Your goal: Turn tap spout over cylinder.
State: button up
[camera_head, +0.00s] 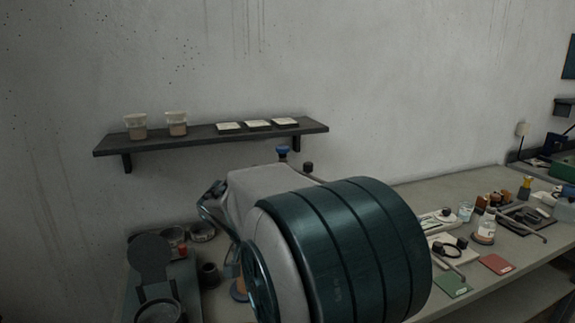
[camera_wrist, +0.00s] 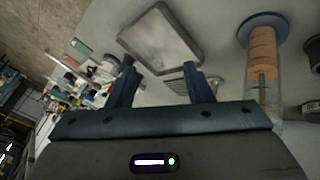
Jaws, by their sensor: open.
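My gripper (camera_wrist: 163,82) is open in the wrist view, with its two dark blue fingers apart and nothing between them. A clear cylinder (camera_wrist: 262,68) with a tan-orange content and a blue round base stands on the bench, to the right of the fingers. What may be the cylinder's blue and orange lower part (camera_head: 239,290) shows beside my arm in the head view. I cannot make out the tap spout in either view. A blue knob (camera_head: 283,152) shows above my arm in the head view; I cannot tell whether it belongs to the tap. My arm hides the middle of the bench.
A metal tray (camera_wrist: 160,40) and a slotted grate (camera_wrist: 190,80) lie beyond the fingers. Dark round objects stand at the right edge of the wrist view. A wall shelf (camera_head: 210,138) holds two cups and several pale blocks. The right bench (camera_head: 440,195) carries bottles and cards.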

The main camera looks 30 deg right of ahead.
jog(key=w+d+r+m+g+h, duration=0.1)
jog(key=w+d+r+m+h, duration=0.45)
jog(key=w+d, duration=0.2)
jog(key=m+h, duration=0.4)
jog(key=h, duration=0.2)
send_near(304, 166)
jog(key=shift+g, duration=0.3)
jog(key=d+p, duration=0.1)
jog(key=d, duration=0.3)
jog(key=d+p, duration=0.2)
jog(key=d, duration=0.2)
jog(key=s+d+p, duration=0.1)
jog(key=d, duration=0.3)
jog(key=shift+d+f+p, duration=0.15)
jog(key=shift+d+p, duration=0.15)
jog(key=shift+d, duration=0.4)
grip_shut()
